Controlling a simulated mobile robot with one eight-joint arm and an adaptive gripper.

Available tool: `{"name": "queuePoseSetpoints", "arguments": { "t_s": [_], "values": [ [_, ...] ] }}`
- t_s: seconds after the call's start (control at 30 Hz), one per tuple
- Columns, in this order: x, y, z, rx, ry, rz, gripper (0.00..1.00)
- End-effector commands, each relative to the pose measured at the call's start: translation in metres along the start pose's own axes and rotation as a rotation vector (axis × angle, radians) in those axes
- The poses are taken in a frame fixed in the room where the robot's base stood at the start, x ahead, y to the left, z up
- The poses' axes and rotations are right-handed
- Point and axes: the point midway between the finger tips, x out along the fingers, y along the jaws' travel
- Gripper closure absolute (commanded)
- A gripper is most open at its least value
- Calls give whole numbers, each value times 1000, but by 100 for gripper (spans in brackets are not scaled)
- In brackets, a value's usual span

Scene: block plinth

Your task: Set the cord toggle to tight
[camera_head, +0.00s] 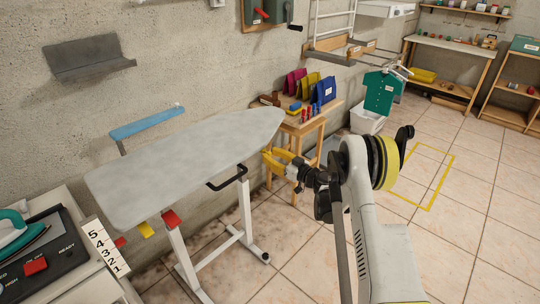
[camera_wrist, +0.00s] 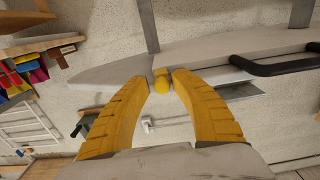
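The ironing board (camera_head: 190,160) stands against the wall, its rounded tip to the right. My gripper (camera_head: 275,160), with yellow fingers, is just under the board near that tip. In the wrist view, a small yellow knob (camera_wrist: 161,80) shows at the board's edge, right between the two fingertips (camera_wrist: 161,76); it looks like the cord toggle. The tips sit close on either side of it, with almost no gap. I cannot tell whether they press on it. The cord and any tight or loose marking cannot be made out.
The black bar handle (camera_head: 228,177) and white legs (camera_head: 245,210) are beside my arm. A small wooden table (camera_head: 300,128) with coloured bags stands behind my gripper. A control panel (camera_head: 40,265) with an iron is at the left. The tiled floor (camera_head: 480,240) at the right is clear.

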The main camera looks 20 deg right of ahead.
Motion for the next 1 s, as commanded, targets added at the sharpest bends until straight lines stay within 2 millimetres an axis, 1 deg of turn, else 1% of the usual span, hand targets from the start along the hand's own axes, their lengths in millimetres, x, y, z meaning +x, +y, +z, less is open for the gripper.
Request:
{"name": "queuePoseSetpoints", "arguments": {
  "t_s": [0.13,0.4,0.53,0.6,0.7,1.0],
  "values": [
    [-21,1,0,0,0,3,72],
    [-82,2,0,0,0,4,72],
    [-103,1,0,0,0,3,72],
    [-111,1,0,0,0,3,72],
    [-116,1,0,0,0,2,72],
    [-118,0,0,0,0,1,72]
  ]
}}
